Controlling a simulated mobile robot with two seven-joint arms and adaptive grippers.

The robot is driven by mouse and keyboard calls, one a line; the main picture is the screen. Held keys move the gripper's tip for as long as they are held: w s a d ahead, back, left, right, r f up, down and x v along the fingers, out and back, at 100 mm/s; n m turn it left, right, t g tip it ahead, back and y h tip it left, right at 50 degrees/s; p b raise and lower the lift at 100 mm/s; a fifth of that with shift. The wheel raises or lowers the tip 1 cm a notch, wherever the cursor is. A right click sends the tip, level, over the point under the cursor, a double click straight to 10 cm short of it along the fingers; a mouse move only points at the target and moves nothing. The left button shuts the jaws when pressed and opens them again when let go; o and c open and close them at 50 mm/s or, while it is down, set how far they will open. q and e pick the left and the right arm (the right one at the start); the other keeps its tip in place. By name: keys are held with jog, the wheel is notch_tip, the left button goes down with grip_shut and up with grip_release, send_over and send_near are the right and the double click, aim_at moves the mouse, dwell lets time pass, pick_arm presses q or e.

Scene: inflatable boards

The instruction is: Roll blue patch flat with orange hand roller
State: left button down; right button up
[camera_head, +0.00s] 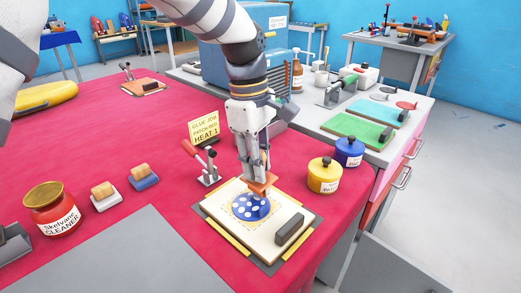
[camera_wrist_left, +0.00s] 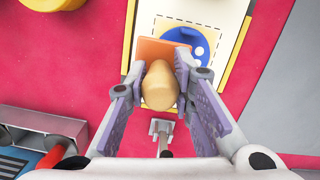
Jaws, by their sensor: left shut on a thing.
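The blue patch (camera_head: 250,207) with white dots lies on a cream sheet (camera_head: 231,190) inside a dashed outline, on the red table. It also shows in the left wrist view (camera_wrist_left: 201,43), partly covered by orange. My left gripper (camera_head: 258,173) is shut on the tan handle (camera_wrist_left: 160,88) of the orange hand roller (camera_head: 262,188). My right gripper is not in view.
A dark block (camera_head: 289,229) lies on the sheet's right side. A red-handled clamp (camera_head: 202,160) and a yellow sign (camera_head: 204,129) stand behind. Yellow (camera_head: 324,175) and blue pots (camera_head: 349,152) stand to the right. A cleaner jar (camera_head: 53,207) stands at left.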

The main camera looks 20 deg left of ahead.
pick_arm(q)
jog(key=shift+f, duration=0.6)
dwell(0.9)
